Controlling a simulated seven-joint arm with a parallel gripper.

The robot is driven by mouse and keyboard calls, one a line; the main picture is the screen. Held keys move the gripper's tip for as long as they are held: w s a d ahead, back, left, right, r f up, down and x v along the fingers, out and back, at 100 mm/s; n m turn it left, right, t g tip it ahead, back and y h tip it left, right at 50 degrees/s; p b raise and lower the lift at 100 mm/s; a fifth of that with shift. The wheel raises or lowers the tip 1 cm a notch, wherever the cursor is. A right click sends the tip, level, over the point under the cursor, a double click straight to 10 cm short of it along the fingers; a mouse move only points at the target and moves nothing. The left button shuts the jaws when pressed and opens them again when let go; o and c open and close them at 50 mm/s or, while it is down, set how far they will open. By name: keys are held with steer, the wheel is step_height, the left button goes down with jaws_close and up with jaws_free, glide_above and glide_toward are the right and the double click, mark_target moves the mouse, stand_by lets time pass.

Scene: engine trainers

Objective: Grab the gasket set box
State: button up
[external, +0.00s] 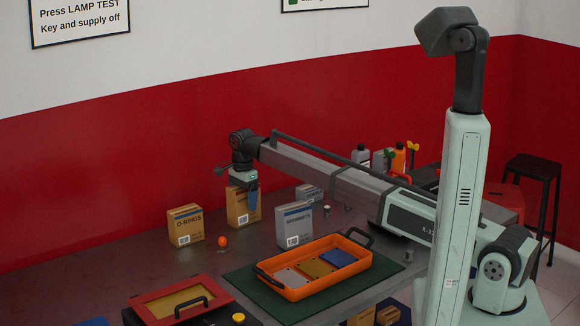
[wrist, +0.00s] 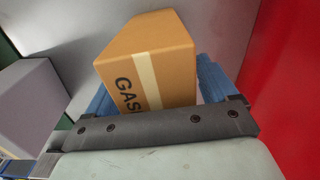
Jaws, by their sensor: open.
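The gasket set box (wrist: 150,60) is an orange-brown carton with a pale tape strip and the letters "GAS" showing in the wrist view. It also stands upright on the metal table in the external view (external: 236,207), partly hidden by my gripper (external: 253,203). In the wrist view my gripper (wrist: 152,85) is open, with a blue finger on each side of the box. The box reaches into the space between the fingers. I cannot tell whether either finger touches it.
An O-RINGS box (external: 185,226) stands left, a small orange-red object (external: 222,241) in front. Grey-blue boxes (external: 293,225) (external: 308,193) stand right. An orange tray (external: 290,292) with flat coloured pieces rests on a green mat (external: 245,281). A red wall (wrist: 288,90) rises behind.

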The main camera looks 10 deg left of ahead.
steer(key=shift+c, duration=0.5)
steer(key=c, duration=1.1)
